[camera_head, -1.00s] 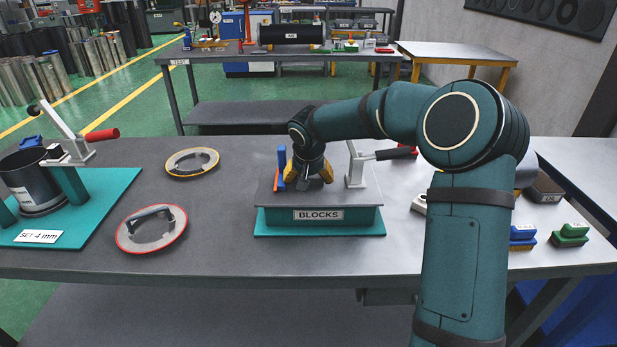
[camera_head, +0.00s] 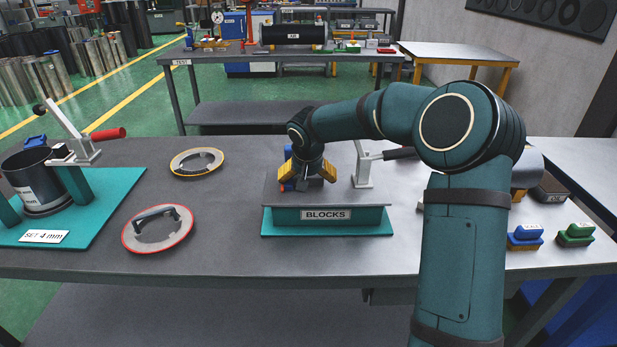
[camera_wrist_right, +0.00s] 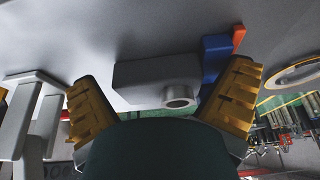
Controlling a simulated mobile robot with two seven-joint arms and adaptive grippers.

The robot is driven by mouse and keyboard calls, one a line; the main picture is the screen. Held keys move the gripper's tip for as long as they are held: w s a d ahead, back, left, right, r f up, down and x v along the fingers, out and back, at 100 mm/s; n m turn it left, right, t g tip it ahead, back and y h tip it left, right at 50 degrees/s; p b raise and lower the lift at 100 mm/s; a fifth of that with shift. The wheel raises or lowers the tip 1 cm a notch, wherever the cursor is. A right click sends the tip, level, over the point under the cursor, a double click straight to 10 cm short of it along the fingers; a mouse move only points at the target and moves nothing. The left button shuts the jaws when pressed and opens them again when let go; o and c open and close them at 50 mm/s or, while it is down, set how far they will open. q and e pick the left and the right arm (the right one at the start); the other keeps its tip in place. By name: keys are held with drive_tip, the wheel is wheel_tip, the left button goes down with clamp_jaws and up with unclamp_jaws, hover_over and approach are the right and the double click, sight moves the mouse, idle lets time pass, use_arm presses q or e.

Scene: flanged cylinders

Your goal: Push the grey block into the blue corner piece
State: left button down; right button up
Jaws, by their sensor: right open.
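The grey block (camera_wrist_right: 155,82) lies between my right gripper's spread yellow fingers in the wrist view, with a round hollow boss facing the camera. The blue corner piece (camera_wrist_right: 214,55) stands just right of the block, beside the right-hand finger; whether they touch I cannot tell. An orange strip (camera_wrist_right: 239,37) is at its far side. In the head view my right gripper (camera_head: 307,181) is open, pointing down low over the BLOCKS stand (camera_head: 350,198). It hides the block and most of the blue piece (camera_head: 288,151). My left gripper is not in view.
A toggle clamp (camera_head: 363,168) with a dark handle stands on the stand, right of the gripper. Two ringed discs, yellow (camera_head: 197,162) and red (camera_head: 158,229), lie left. A green-based cylinder fixture (camera_head: 110,210) is at far left. Blue and green blocks (camera_head: 525,236) sit right.

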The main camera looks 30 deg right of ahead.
drive_tip(key=shift+s+r, duration=0.2)
drive_tip(key=shift+r, duration=0.25)
drive_tip(key=v, duration=1.1)
drive_tip(key=shift+a, duration=0.15)
